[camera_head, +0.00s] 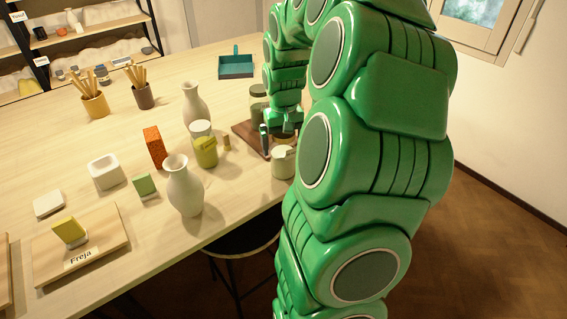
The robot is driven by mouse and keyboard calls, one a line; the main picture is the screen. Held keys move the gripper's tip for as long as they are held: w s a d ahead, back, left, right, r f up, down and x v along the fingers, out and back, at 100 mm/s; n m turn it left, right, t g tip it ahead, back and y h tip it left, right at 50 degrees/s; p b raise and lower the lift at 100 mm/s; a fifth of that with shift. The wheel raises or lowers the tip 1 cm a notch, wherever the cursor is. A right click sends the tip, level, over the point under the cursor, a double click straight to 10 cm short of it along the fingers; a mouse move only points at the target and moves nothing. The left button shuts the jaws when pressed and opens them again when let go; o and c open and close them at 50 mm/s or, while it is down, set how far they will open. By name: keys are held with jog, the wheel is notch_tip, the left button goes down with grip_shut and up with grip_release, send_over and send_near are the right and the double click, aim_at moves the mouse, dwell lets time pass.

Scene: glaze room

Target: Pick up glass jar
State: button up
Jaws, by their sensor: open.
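My gripper (277,138) points down at the right side of the table, over a dark brown board (245,133). It is open; one dark finger shows at its left side, and my arm hides much of the rest. A jar with dark olive contents (258,103) stands just behind the gripper, partly covered by my arm. A pale greenish jar (283,165) stands in front of the gripper, close to the table edge. I cannot tell which of these is the glass jar, nor whether a finger touches anything.
A yellow-green jar (206,153), a white vase (185,188) and another vase (194,104) stand left of the gripper. An orange block (155,147) and a white square bowl (105,172) are further left. A teal tray (236,67) lies behind. A stool (240,245) is below the edge.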

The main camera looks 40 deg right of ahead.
jog(key=shift+f, duration=0.7)
grip_shut()
